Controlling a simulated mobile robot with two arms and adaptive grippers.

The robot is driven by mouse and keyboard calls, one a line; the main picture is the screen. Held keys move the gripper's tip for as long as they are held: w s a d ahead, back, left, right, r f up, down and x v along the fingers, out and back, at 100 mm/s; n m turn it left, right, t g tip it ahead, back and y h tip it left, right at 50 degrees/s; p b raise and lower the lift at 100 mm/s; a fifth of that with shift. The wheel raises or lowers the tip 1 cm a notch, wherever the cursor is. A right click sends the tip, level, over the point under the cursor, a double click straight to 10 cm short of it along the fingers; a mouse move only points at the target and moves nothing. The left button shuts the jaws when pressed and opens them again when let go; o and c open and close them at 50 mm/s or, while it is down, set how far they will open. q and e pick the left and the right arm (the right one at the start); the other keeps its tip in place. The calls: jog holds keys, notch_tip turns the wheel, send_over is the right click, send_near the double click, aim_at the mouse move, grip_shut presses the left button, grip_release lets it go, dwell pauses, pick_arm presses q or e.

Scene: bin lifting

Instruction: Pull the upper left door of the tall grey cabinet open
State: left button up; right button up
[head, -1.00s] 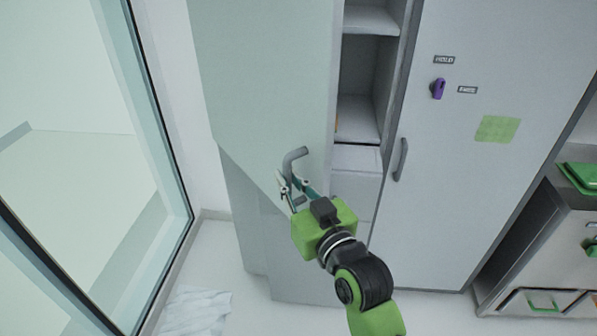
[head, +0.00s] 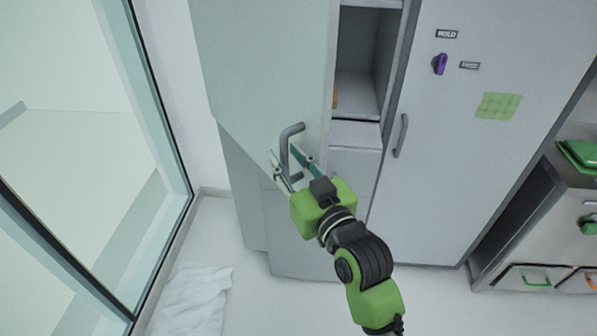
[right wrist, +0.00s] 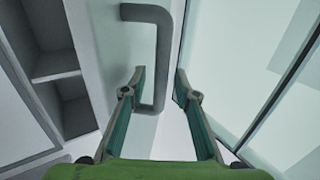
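The upper left door (head: 262,75) of the tall grey cabinet (head: 375,98) stands swung open, with shelves showing behind its edge. Its grey bar handle (head: 291,130) is on the door's face, near the lower corner. My right gripper (head: 284,152) is at the handle with its fingers apart, one on each side of the bar. In the right wrist view, the handle (right wrist: 162,40) reaches down between the spread fingers (right wrist: 160,72), closer to the left one. The fingers are not closed on it. My left gripper is not in view.
The closed right door (head: 460,165) has its own handle, a purple knob (head: 440,64) and a green note (head: 498,105). A glass panel (head: 85,90) stands at left. A crumpled white sheet (head: 200,300) lies on the floor. Drawers (head: 535,240) stand at right.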

jog(key=v, duration=1.1)
jog(key=shift+r, duration=0.1)
